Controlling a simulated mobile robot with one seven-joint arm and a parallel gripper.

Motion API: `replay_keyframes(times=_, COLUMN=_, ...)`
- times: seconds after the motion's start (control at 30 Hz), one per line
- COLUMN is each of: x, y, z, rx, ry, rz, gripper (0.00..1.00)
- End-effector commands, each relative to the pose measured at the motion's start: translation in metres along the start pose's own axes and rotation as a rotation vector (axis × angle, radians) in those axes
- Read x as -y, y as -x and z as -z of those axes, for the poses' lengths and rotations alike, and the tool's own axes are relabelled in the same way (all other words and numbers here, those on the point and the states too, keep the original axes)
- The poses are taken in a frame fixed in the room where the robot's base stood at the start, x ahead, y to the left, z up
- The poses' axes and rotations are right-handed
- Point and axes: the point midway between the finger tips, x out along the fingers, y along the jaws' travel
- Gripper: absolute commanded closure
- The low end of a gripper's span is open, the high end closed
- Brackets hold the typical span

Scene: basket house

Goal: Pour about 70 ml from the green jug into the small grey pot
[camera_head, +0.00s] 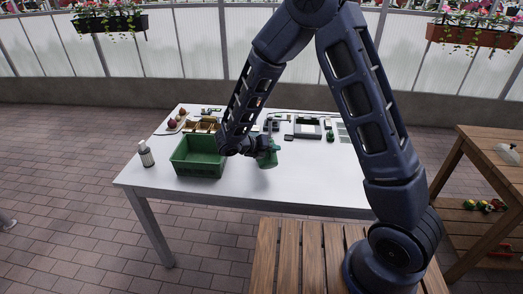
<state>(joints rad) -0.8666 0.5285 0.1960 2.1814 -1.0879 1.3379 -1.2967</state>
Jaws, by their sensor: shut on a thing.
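My gripper (256,147) is over the front part of the white table, shut on the green jug (269,158). The jug is just right of the green crate and looks close to upright. I cannot tell whether it touches the table. The jug's opening and contents do not show. I cannot make out the small grey pot for sure; small grey items stand behind the jug, partly hidden by my arm.
A green crate (197,165) stands left of the jug. A bottle (145,153) stands at the table's left edge. Wooden boxes (203,125) and a grey tray (307,127) are farther back. The table's (318,180) front right is clear.

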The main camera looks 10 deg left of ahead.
Motion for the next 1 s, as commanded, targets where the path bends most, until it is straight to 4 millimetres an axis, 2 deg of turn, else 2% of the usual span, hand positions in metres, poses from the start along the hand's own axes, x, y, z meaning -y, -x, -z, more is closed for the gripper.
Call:
replay_keyframes(times=0.2, x=0.000, y=0.000, z=0.000, rx=0.001, ry=0.000, rz=0.000, gripper=1.00)
replay_keyframes(times=0.6, x=-0.016, y=-0.011, z=0.037, rx=0.163, ry=-0.233, rz=-0.005, gripper=1.00)
replay_keyframes(times=1.0, x=-0.022, y=-0.015, z=0.051, rx=0.220, ry=-0.321, rz=-0.009, gripper=1.00)
